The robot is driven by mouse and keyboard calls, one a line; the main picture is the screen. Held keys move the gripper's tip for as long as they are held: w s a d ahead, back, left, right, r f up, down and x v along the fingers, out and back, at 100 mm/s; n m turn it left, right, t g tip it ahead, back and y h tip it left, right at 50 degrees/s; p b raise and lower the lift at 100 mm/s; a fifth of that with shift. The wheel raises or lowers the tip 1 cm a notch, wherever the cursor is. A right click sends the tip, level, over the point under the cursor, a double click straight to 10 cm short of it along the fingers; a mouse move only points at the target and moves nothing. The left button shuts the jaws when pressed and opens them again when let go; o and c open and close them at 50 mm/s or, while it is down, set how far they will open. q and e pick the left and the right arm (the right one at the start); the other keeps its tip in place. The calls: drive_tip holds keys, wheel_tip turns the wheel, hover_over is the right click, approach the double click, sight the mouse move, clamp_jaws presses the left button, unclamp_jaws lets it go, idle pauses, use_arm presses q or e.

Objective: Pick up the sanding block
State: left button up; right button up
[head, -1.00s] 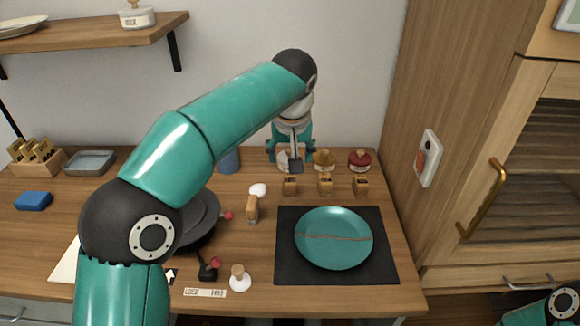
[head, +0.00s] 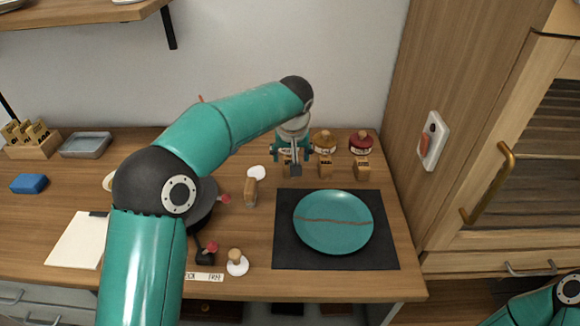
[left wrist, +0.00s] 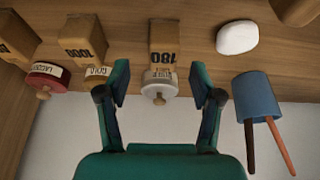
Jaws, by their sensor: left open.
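Three wooden sanding blocks stand in a row behind the black mat. In the left wrist view they are the 180 block (left wrist: 164,42), the 1000 block (left wrist: 85,38) and a third block (left wrist: 17,38) cut by the edge. In the head view the middle block (head: 325,168) and right block (head: 362,169) show clearly; the left one is partly hidden by my gripper. My left gripper (head: 293,156) is open and empty above the jar row; its fingers also show in the left wrist view (left wrist: 160,84), with a white-lidded jar (left wrist: 161,80) and the 180 block in line between them. My right gripper is out of view.
A teal plate (head: 333,222) with a seam lies on the black mat (head: 290,256). Jars with amber (head: 323,141) and red lids (head: 361,140) stand behind the blocks. A blue cup with sticks (left wrist: 256,97) and a white lump (left wrist: 237,37) are beside the gripper.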

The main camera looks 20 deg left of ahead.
use_arm(q)
drive_tip(key=x, duration=0.5)
drive_tip(key=shift+s+a+f, duration=0.15)
drive_tip(key=shift+s, duration=0.05)
drive_tip(key=c, duration=1.2)
